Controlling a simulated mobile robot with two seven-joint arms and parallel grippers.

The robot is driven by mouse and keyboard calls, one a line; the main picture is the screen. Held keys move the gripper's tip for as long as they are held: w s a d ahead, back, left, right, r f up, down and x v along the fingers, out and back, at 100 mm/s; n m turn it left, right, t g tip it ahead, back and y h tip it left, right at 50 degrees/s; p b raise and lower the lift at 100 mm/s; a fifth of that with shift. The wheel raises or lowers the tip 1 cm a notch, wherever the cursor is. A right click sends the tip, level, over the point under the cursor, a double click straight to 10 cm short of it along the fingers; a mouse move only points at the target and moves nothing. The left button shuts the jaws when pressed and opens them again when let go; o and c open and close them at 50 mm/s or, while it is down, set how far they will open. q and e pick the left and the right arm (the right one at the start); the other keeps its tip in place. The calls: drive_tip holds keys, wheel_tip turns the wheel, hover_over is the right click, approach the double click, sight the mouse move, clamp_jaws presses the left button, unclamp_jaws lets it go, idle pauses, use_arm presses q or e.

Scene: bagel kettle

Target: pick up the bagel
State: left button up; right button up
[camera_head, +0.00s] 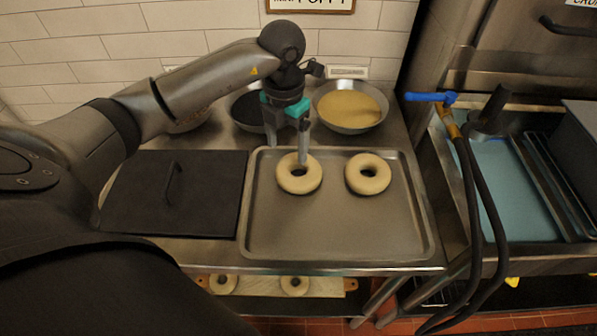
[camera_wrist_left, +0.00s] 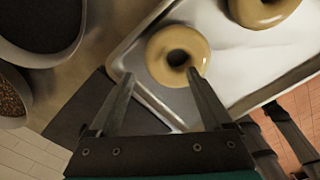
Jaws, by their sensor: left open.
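Two pale ring-shaped bagels lie on a metal tray (camera_head: 335,225), a left bagel (camera_head: 287,184) and a right bagel (camera_head: 368,186). My left gripper (camera_head: 288,160) points down at the left bagel, open and empty. One finger is at the bagel's hole and the other is outside its left edge. In the left wrist view the left bagel (camera_wrist_left: 157,62) lies just beyond my left gripper (camera_wrist_left: 160,75), whose right fingertip overlaps the ring near the hole. Contact cannot be told. The right bagel (camera_wrist_left: 262,20) is cut off at the top there. My right gripper is not seen.
A dark lid with a handle (camera_head: 205,215) lies left of the tray. A bowl of pale seeds (camera_head: 350,108) and a dark bowl (camera_head: 243,108) stand behind. A hose with a blue handle (camera_head: 430,97) hangs at the right. More bagels (camera_head: 295,286) lie on a lower shelf.

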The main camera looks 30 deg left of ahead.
sight(286, 160)
use_arm(q)
drive_tip(key=f, duration=0.5)
drive_tip(key=shift+w+a+b, duration=0.15)
drive_tip(key=shift+a+b, duration=0.1)
drive_tip(key=shift+b, duration=0.05)
drive_tip(key=shift+c, duration=0.3)
clamp_jaws()
